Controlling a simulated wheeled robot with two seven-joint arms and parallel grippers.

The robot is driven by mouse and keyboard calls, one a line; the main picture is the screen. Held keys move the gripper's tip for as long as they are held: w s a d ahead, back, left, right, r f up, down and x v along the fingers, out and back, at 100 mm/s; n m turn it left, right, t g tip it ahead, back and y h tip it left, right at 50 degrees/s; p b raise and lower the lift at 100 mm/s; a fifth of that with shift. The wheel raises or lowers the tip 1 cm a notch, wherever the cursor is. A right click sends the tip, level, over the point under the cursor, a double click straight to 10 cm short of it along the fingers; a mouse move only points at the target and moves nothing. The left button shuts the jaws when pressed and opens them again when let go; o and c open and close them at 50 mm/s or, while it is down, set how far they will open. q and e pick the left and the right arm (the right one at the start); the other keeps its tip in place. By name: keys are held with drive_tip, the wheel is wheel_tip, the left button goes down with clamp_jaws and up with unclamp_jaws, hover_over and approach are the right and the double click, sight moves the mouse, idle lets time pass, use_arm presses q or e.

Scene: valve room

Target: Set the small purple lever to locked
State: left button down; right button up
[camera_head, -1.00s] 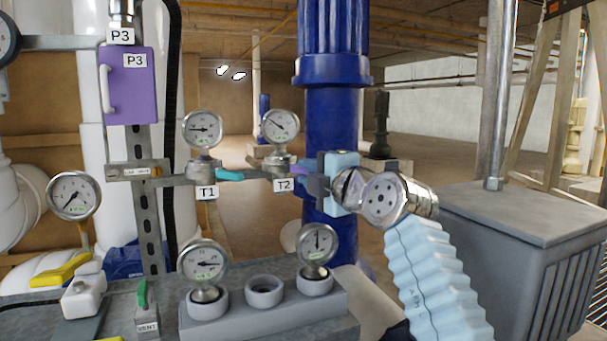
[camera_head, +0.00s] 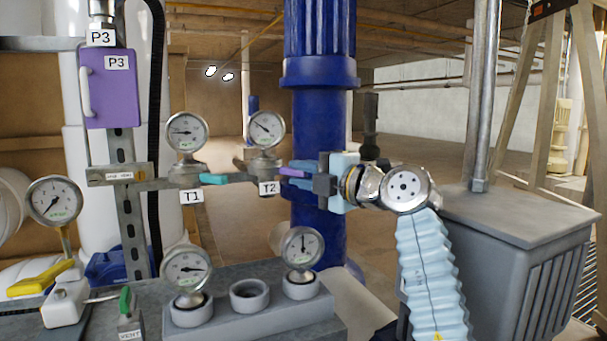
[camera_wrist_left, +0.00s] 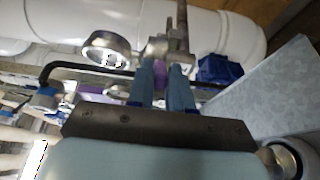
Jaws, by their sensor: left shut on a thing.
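The small purple lever (camera_head: 293,172) sticks out to the right of the valve under the T2 gauge (camera_head: 264,129). My right gripper is not in view.
A teal lever (camera_head: 213,179) sits by the T1 tag (camera_head: 191,196). Gauges on a grey block (camera_head: 250,317) stand below. A purple P3 box (camera_head: 110,88) is at left, a blue column (camera_head: 320,120) behind my gripper, and a grey ribbed cabinet (camera_head: 520,215) at right.

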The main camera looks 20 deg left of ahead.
use_arm(q)
drive_tip(key=c, duration=1.1)
unclamp_jaws()
drive_tip(key=b+v, duration=0.1)
drive_tip(key=v, duration=0.6)
drive_tip(key=shift+d, duration=0.3)
drive_tip(key=shift+f, duration=0.1)
